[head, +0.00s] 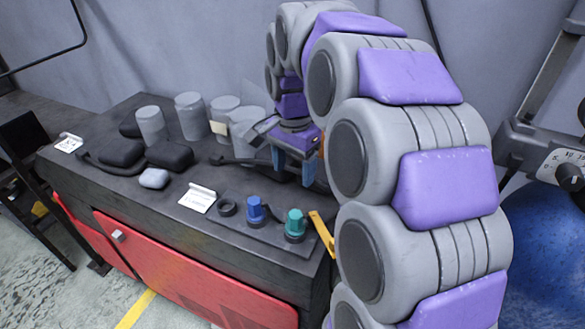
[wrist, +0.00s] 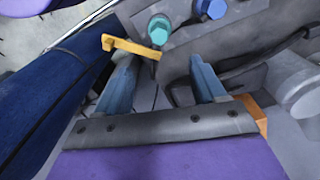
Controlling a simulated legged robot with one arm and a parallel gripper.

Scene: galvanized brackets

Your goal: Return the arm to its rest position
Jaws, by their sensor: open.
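My arm, grey with purple panels, arches from the lower right of the head view over to the bench. My gripper (head: 294,180) hangs low over the right part of the dark bench top (head: 125,205), pointing down. In the wrist view its two blue-grey fingers (wrist: 165,82) stand apart with nothing between them. A yellow bracket-like piece (wrist: 132,47) shows just beyond the left finger; it also shows at the bench's right edge in the head view (head: 322,233). Whether a finger touches it, I cannot tell.
A blue knob (head: 255,210) and a teal knob (head: 295,224) stand on a dark plate near the front edge. Several grey cylinders (head: 191,117) and dark rounded pieces (head: 170,155) are behind left. A blue rounded object (head: 545,255) is at right.

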